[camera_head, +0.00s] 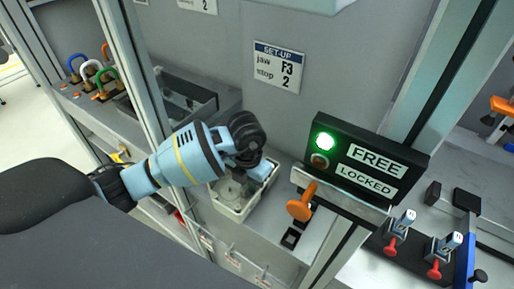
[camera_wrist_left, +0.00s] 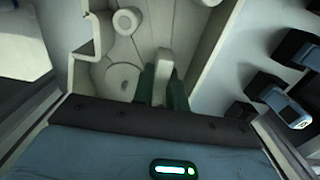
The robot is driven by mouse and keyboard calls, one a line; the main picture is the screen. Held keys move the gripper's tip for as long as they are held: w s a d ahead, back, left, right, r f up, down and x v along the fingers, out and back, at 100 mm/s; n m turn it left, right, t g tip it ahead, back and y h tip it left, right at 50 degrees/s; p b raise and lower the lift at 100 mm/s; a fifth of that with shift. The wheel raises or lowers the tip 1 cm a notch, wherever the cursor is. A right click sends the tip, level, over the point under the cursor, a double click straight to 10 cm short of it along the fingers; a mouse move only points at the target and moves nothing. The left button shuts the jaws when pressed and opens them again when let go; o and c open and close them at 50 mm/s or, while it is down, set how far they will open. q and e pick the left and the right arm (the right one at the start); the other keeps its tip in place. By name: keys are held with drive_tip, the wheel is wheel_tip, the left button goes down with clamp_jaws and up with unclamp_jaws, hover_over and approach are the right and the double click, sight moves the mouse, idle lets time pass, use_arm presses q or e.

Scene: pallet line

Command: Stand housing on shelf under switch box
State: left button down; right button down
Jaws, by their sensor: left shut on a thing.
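The black switch box (camera_head: 357,165) reads FREE and LOCKED; its green lamp beside FREE is lit. My left gripper (camera_head: 262,172) reaches down over a cream bin (camera_head: 232,212) left of the switch box. In the left wrist view its dark green fingers (camera_wrist_left: 163,88) are shut on a narrow pale part, seemingly the housing (camera_wrist_left: 164,66). The housing's full shape is hidden, and I cannot tell whether it touches the bin. My right gripper is not in view.
A SET-UP sign (camera_head: 278,67) hangs on the grey wall behind. Two red-handled clamps (camera_head: 437,257) stand at the lower right. Several coloured hoops (camera_head: 95,70) stand on a bench at left. A metal post (camera_head: 135,70) rises near my left arm.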

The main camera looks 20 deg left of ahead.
use_arm(q)
drive_tip(key=shift+f, duration=0.3)
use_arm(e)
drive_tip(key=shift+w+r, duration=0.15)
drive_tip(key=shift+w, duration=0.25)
use_arm(q)
drive_tip(key=shift+f, duration=0.1)
drive_tip(key=c, duration=1.4)
unclamp_jaws()
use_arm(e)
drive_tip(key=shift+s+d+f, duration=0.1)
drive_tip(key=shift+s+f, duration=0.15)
